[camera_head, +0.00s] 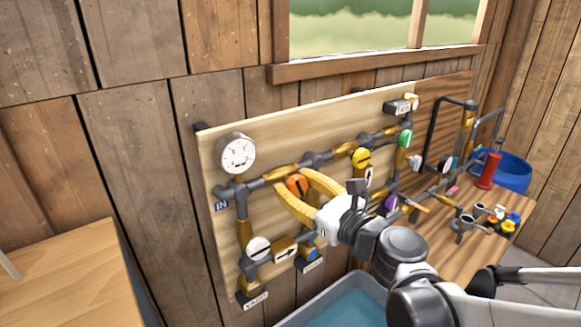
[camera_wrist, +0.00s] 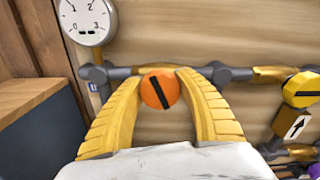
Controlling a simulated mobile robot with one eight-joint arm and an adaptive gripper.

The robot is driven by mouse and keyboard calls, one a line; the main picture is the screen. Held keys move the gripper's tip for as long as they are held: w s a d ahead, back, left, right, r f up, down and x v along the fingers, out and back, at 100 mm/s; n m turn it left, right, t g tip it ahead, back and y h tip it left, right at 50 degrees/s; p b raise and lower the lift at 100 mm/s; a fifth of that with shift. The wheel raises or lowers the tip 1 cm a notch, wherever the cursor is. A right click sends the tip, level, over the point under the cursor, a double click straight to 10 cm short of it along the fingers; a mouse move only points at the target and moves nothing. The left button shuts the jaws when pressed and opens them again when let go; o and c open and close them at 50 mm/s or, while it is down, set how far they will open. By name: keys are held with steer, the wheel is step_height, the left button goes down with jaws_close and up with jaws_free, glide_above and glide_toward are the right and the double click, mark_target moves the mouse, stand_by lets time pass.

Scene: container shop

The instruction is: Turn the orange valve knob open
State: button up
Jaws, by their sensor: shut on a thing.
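The orange valve knob (camera_head: 298,186) sits on the upper pipe run of the wooden board, right of the gauge. In the wrist view the orange knob (camera_wrist: 160,90) is round with a black bar tilted from upper left to lower right. My gripper (camera_head: 296,185) has two yellow fingers, one on each side of the knob. In the wrist view my gripper (camera_wrist: 160,88) has its fingertips against the knob's left and right sides. The valve body behind the knob is hidden.
A white gauge (camera_head: 238,154) is at left and a yellow knob (camera_head: 361,158) at right. White (camera_head: 258,247), blue (camera_head: 313,254), green (camera_head: 406,139) and purple (camera_head: 391,203) knobs share the board. A water basin (camera_head: 345,305) stands below. A wooden table (camera_head: 70,265) is at left.

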steer(key=n, duration=0.7)
steer(key=shift+f, duration=0.1)
steer(key=n, duration=0.6)
steer(key=shift+s+b, duration=0.1)
steer(key=shift+b, duration=0.25)
steer(key=shift+n, duration=0.4)
steer(key=o, duration=1.2)
steer(key=v, duration=1.2)
